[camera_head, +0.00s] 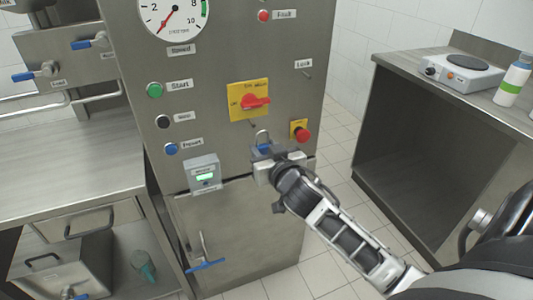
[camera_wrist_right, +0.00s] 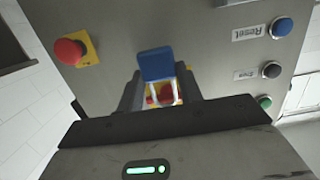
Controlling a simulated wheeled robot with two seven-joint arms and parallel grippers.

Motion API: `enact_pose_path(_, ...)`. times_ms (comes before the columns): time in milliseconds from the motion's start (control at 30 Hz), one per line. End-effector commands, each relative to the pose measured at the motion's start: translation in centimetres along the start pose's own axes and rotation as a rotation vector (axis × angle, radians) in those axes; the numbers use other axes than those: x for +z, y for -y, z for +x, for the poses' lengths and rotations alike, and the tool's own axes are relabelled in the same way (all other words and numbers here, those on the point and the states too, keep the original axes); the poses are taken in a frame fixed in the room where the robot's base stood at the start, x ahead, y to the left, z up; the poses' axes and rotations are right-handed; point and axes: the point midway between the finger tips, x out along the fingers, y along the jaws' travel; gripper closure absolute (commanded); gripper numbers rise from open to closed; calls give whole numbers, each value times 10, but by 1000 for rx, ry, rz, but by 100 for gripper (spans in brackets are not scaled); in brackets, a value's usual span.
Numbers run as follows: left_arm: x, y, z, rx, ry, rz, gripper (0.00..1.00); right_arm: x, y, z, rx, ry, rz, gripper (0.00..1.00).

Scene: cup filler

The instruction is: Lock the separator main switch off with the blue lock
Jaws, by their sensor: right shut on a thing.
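The blue lock (camera_head: 265,148) is in my right gripper (camera_head: 267,156), with its metal shackle (camera_head: 262,136) pointing up. My right gripper is shut on the lock in front of the panel, below the main switch. In the right wrist view the lock's blue body (camera_wrist_right: 156,65) shows between the fingers, and its shackle overlaps the red switch behind it. The separator main switch (camera_head: 255,101) is a red handle on a yellow plate (camera_head: 237,92). The handle lies roughly sideways. The shackle is apart from the switch in the head view. My left gripper is not in view.
A red emergency button (camera_head: 303,135) sits just right of the lock. Start (camera_head: 154,90), Stop and Reset buttons line the panel's left. A hook (camera_head: 307,73) under a label is at upper right.

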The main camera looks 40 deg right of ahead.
Motion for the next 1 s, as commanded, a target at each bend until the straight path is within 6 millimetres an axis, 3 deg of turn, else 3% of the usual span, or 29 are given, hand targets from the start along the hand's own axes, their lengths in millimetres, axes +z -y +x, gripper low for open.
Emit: enact_pose_path(1000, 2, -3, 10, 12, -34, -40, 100, -4, 0, 62, -1, -2, -2, 93)
